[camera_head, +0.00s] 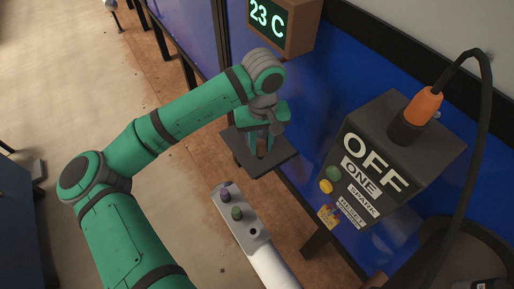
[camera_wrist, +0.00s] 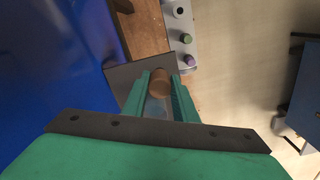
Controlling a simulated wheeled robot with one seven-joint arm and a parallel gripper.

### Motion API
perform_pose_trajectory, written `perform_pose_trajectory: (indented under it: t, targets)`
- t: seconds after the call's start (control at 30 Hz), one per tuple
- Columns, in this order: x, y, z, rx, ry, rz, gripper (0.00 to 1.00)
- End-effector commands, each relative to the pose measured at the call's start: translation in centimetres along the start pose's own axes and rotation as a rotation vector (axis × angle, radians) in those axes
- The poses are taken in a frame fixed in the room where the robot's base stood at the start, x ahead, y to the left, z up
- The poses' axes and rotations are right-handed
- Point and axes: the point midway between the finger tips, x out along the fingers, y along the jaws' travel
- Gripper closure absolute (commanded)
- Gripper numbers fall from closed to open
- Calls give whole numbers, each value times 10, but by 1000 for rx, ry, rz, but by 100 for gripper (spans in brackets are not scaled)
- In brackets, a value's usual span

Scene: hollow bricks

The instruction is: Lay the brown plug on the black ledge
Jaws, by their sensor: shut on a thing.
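The brown plug (camera_wrist: 160,82) is between the fingertips of my gripper (camera_wrist: 159,92) in the wrist view. My gripper is shut on it. In the head view the plug (camera_head: 262,147) shows small below my gripper (camera_head: 262,142), over the black ledge (camera_head: 281,163). The ledge is a flat dark square plate. It also shows behind the fingers in the wrist view (camera_wrist: 122,72). I cannot tell whether the plug touches the ledge.
A grey panel (camera_head: 225,197) with a purple plug (camera_head: 225,195), a green plug (camera_head: 237,213) and a dark hole stands just below the ledge. A dark box marked OFF (camera_head: 400,150) with an orange connector (camera_head: 424,106) and cable is to the right. A temperature display (camera_head: 284,22) is above.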

Motion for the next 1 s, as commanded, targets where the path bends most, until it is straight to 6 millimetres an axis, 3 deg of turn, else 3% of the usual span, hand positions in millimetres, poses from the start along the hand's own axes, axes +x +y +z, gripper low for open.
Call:
perform_pose_trajectory:
  t: [0.2, 0.43, 0.67, 1.0]
  targets:
    - [24, 0, -20, -1, -1, 0, 99]
    - [35, 0, -29, -1, -1, 1, 99]
    - [65, 0, -30, -2, -1, 1, 99]
    - [68, -2, -31, -2, 0, 1, 99]
